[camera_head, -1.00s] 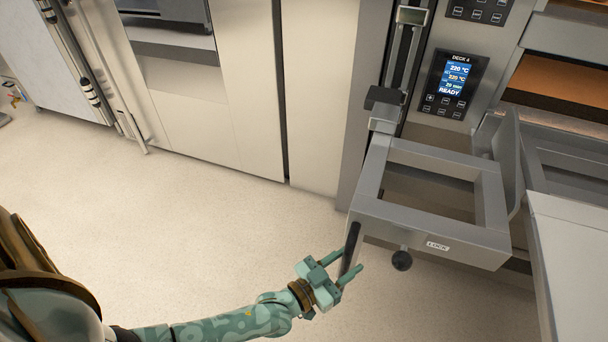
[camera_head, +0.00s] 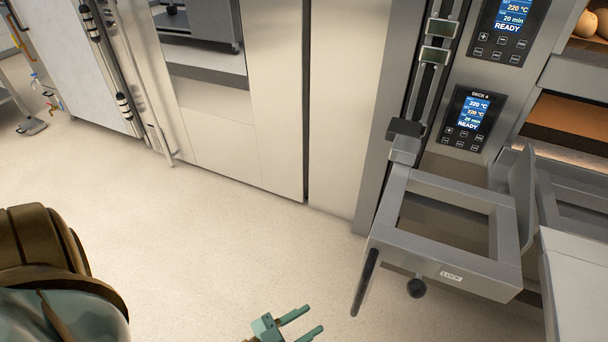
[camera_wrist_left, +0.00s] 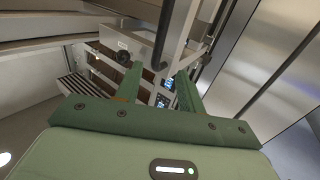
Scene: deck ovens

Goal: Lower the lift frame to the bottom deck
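The grey lift frame (camera_head: 386,222) stands out from the vertical rail on the oven front, level with or just below the Deck 4 panel. Its black bar handle (camera_head: 366,282) hangs at the near left corner, and a black knob (camera_head: 416,288) sits under the LOCK label. My left gripper (camera_head: 308,322) is open and empty, below and left of the handle and apart from it. In the left wrist view the handle (camera_wrist_left: 163,35) shows ahead, beyond the two spread fingers. My right gripper is in neither current view.
The Deck 4 panel (camera_head: 467,122) reads READY. A pale flat surface (camera_head: 580,270) lies right of the frame. The rail (camera_head: 432,65) runs up the oven front. Steel cabinet doors (camera_head: 345,110) stand behind. The floor left of the frame is clear.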

